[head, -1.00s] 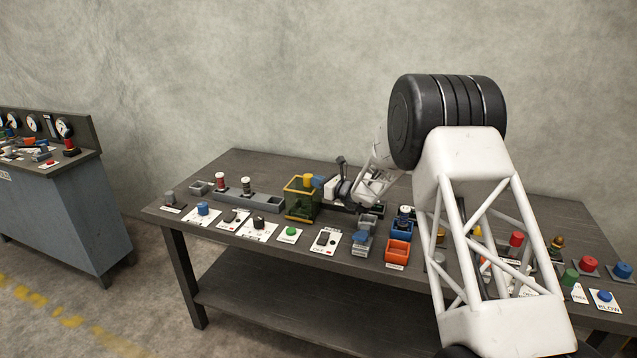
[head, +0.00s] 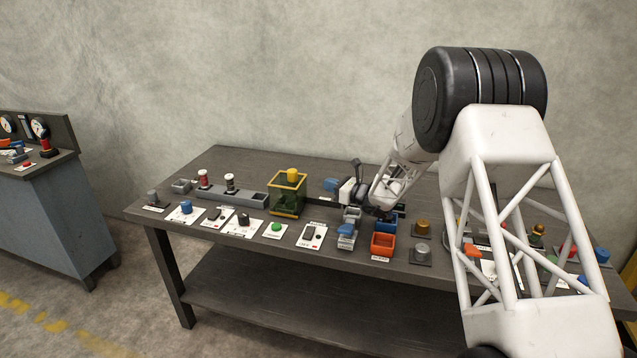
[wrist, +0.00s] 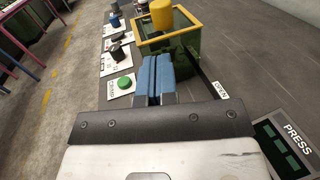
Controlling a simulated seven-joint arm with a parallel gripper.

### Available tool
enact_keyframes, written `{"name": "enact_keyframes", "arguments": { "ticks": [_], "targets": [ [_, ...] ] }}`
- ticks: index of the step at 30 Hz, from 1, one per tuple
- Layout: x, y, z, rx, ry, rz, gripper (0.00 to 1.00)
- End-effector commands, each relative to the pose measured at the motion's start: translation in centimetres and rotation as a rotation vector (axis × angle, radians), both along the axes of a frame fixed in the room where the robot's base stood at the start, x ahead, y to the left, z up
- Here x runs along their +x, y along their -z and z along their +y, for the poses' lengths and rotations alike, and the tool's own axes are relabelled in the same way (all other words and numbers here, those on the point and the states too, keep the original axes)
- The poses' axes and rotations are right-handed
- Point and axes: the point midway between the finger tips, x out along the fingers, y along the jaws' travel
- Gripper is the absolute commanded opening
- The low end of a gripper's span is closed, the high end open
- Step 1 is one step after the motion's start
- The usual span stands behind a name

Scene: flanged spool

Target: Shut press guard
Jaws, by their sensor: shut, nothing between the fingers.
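The press guard looks like a green see-through box with a yellow top frame (head: 287,193), standing at the middle of the bench. A yellow cylinder (head: 292,174) shows at its top. In the wrist view the guard (wrist: 188,45) is ahead of my fingers, with a dark bar running from it toward an OPEN label (wrist: 221,90). My gripper (head: 332,185) is right of the guard, with a visible gap in the head view. Its blue fingers (wrist: 154,66) are together and empty, overlapping the guard's lower face in the wrist view. Contact does not show there.
A green button (head: 275,229), a black rocker switch (head: 313,234) and a blue knob (head: 186,207) line the bench front. An orange bin (head: 383,244) stands below my wrist. A PRESS-labelled panel (wrist: 285,150) is at the wrist view's lower right. Behind the guard the bench is clear.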

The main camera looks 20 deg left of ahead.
Motion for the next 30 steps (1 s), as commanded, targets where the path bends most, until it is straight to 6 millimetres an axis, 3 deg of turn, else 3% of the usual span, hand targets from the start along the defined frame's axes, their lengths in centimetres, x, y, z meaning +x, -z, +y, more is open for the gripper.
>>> {"name": "enact_keyframes", "arguments": {
  "ticks": [7,22,30],
  "targets": [
    [-0.5,0.1,-2.0,0.000,0.001,0.001,0.00],
    [-0.7,-0.1,-2.3,-0.003,-0.001,-0.002,0.00],
    [-2.6,-2.4,-3.4,-0.058,-0.040,-0.054,0.00]
  ]
}}
